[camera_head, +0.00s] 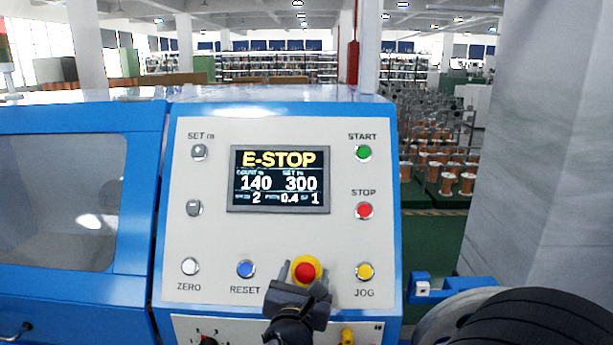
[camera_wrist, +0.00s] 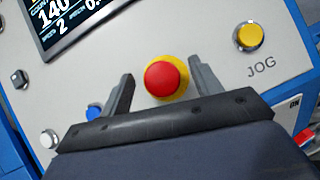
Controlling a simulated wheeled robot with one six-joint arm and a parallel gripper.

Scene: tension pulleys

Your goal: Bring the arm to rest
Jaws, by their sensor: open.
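My gripper (camera_head: 302,270) is in front of the lower middle of the control panel (camera_head: 290,130). Its two fingers are apart, and nothing is held between them. The red emergency stop button (camera_head: 305,272) with its yellow collar shows between and just beyond the fingertips. In the wrist view the gripper (camera_wrist: 160,88) has a finger on each side of the red button (camera_wrist: 166,79). I cannot tell whether the fingers touch the collar.
Around the gripper are the blue RESET button (camera_head: 245,269), yellow JOG button (camera_head: 365,271), white ZERO button (camera_head: 190,266), red STOP button (camera_head: 365,211) and green START button (camera_head: 364,152). A grey pillar (camera_head: 545,150) stands at right. Copper spools (camera_head: 447,183) stand behind on green floor.

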